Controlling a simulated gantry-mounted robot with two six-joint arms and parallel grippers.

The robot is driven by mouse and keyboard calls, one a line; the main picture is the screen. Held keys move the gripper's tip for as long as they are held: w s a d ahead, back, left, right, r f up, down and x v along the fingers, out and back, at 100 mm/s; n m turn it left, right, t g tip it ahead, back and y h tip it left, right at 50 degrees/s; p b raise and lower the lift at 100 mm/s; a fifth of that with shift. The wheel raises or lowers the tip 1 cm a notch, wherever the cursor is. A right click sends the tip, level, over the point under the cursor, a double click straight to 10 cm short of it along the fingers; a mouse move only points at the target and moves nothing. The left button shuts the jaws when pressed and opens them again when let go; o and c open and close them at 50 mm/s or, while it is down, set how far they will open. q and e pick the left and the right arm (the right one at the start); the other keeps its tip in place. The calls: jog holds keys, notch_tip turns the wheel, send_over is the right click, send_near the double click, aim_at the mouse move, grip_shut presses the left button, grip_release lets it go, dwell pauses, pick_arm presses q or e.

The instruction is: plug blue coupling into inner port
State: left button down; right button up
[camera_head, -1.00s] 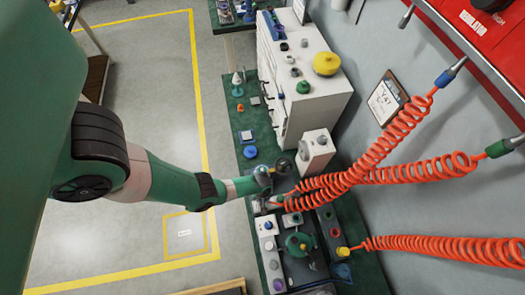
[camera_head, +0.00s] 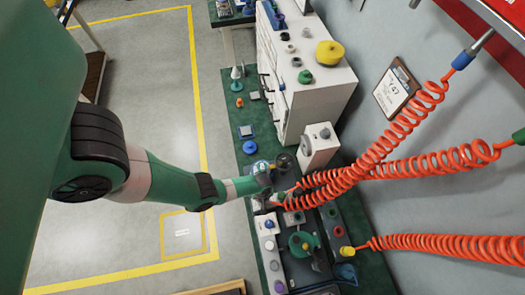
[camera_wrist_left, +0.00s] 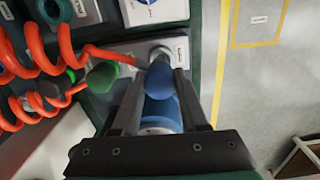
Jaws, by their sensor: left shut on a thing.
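My left gripper (camera_wrist_left: 160,100) is shut on the blue coupling (camera_wrist_left: 159,80), a rounded blue body between the two dark fingers. An orange hose runs to its front end. That end meets or overlaps a round grey metal fitting (camera_wrist_left: 161,53) on a pale labelled block (camera_wrist_left: 125,50); I cannot tell whether it is seated. In the head view my left gripper (camera_head: 278,191) is over the back of the test fixture, and the coupling is too small to make out. The right gripper is not in view.
A green coupling (camera_wrist_left: 103,76) lies left of the blue one. Coiled orange hoses (camera_head: 350,170) hang close to the gripper from the wall side. A white cabinet (camera_head: 302,95) and a small white box (camera_head: 319,146) stand behind.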

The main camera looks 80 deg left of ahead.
pick_arm(q)
jog(key=shift+f+b, duration=1.45)
dwell(0.5)
jog(key=shift+c, duration=1.8)
grip_release()
notch_tip(320, 180, up, 12)
jog(key=p, duration=1.2)
jog(key=shift+s+f, duration=0.1)
jog(key=shift+f, duration=0.1)
